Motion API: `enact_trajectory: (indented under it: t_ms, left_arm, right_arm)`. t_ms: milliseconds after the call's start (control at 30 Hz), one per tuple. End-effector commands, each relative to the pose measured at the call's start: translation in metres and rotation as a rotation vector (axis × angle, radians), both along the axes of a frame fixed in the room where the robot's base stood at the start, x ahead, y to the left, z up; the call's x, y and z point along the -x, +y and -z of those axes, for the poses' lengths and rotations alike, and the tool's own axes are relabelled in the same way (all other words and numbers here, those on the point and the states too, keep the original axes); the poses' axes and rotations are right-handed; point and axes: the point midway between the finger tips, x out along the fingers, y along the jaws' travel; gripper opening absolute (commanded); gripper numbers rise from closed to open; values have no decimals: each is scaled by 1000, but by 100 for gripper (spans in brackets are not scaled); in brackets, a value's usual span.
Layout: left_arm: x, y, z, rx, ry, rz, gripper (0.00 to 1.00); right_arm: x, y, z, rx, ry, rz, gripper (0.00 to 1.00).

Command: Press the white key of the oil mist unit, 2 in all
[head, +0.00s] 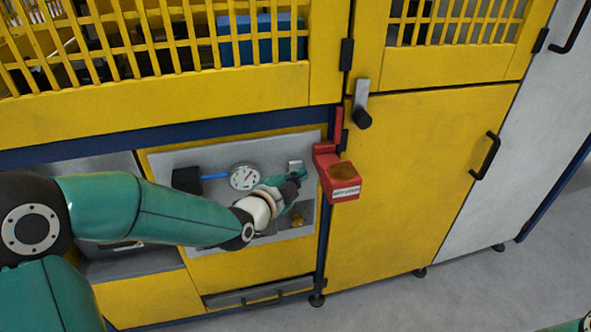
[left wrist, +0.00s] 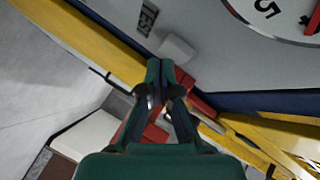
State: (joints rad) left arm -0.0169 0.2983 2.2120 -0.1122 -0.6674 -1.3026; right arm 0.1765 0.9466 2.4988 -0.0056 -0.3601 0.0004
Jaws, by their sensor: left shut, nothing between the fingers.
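The oil mist unit is a grey panel (head: 200,154) set in the yellow machine front, with a round white gauge (head: 243,176) on it. The white key (head: 295,164) is a small pale block to the right of the gauge. In the left wrist view the white key (left wrist: 178,48) lies just beyond the fingertips, beside a label reading TEST. My left gripper (head: 298,177) is shut and empty, its tips close to the key; I cannot tell whether they touch. My right gripper is out of view.
A blue tube (head: 214,176) runs to the gauge. Grey floor (head: 480,285) is clear at the right.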

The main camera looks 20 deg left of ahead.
Motion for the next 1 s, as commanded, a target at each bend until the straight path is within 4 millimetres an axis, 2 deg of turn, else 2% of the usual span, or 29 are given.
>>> enact_trajectory:
  t_ms: [533,1000]
  left_arm:
    - [8,-6,1,0,0,1,0]
    - [43,-30,0,1,0,2,0]
  right_arm:
    - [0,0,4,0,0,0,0]
    - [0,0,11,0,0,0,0]
